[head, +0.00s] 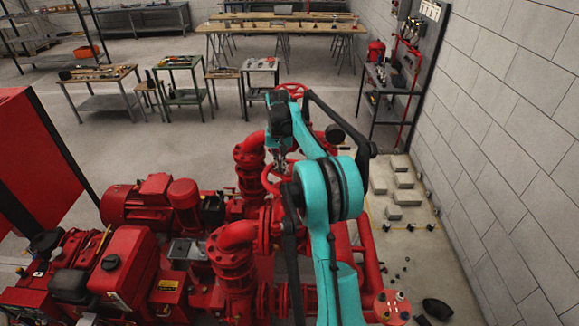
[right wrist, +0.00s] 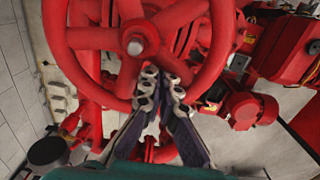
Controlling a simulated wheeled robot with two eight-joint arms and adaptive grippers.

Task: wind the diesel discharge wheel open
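A red handwheel (right wrist: 83,38) fills the upper part of the right wrist view, with a pale hub nut at its centre and several spokes. A red wheel, partly hidden, shows beside my right gripper in the head view (head: 270,180). My right gripper (right wrist: 162,78) reaches up to the lower part of the wheel. Its two fingers converge, and their tips overlap the rim and the area just inside it. A narrow gap shows between the tips, but I cannot tell whether they clamp the rim or a spoke. In the head view, my right gripper (head: 282,162) is small and dark. My left gripper is not in view.
Red pumps, pipes and a diesel engine (head: 120,262) crowd the front left. Another red handwheel (head: 293,90) stands farther back. A block wall (head: 500,130) bounds the right side, with pale blocks (head: 403,180) beside it. Open floor lies beyond, before several tool tables.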

